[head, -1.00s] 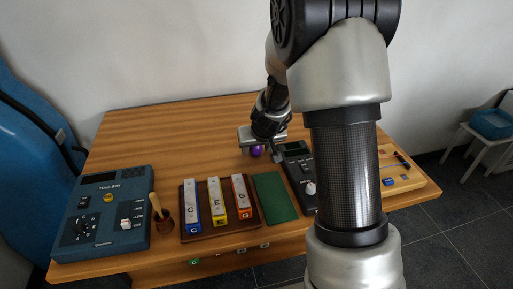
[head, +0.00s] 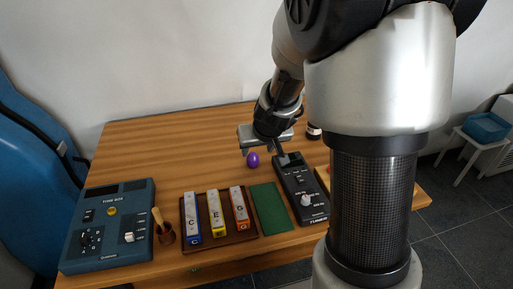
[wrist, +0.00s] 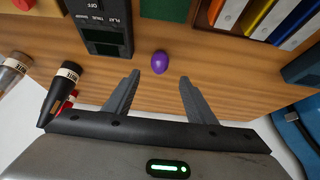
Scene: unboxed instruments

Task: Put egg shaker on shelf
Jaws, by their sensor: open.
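The purple egg shaker (head: 253,160) lies on the wooden table, behind the green mat. It also shows in the wrist view (wrist: 159,62), just beyond the gap between my fingertips and roughly centred on it. My gripper (wrist: 159,78) is open and empty, with both fingers apart from the egg. In the head view my gripper (head: 264,150) hangs over the table just behind and right of the egg. I cannot clearly make out a shelf in these views.
Right of the egg stands a dark control box (head: 303,190). Coloured chime bars on a brown tray (head: 217,241), the green mat (head: 269,208), a cup with a stick (head: 164,234) and a blue tone box (head: 107,226) line the front. The back left tabletop is clear.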

